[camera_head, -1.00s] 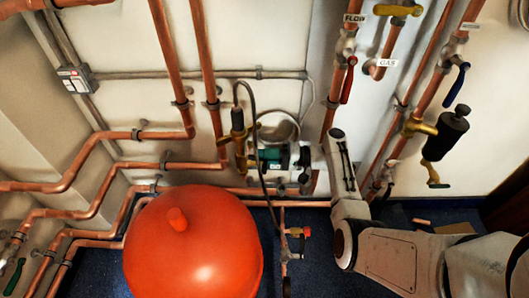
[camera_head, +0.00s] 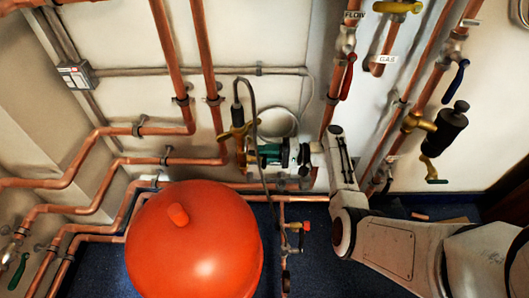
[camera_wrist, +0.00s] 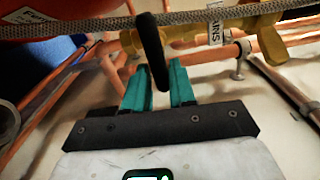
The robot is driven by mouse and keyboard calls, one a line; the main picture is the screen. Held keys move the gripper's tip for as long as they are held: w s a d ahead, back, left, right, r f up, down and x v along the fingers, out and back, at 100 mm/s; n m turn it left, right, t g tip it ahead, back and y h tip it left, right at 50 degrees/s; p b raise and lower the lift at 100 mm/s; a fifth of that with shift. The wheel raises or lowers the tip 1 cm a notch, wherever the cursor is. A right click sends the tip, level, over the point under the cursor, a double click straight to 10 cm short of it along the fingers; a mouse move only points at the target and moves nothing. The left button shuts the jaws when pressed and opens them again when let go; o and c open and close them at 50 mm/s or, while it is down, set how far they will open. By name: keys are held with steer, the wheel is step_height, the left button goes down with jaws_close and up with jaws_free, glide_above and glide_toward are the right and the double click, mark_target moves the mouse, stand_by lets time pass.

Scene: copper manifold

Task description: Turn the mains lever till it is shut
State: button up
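In the wrist view, the mains lever (camera_wrist: 151,48) is a black bar that comes down from the brass valve. A white tag (camera_wrist: 216,32) reading MAINS hangs beside it. My gripper (camera_wrist: 160,80) has its two teal fingers drawn close together, one on each side of the lever's end. The brass valve body (camera_wrist: 190,36) lies behind the lever.
In the wrist view, a braided hose (camera_wrist: 110,28) crosses close above the fingers, with copper pipes behind.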

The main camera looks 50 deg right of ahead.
steer(key=shift+o, duration=1.3)
steer(key=v, duration=1)
steer(key=shift+s+d, duration=0.25)
steer(key=shift+s, duration=0.1)
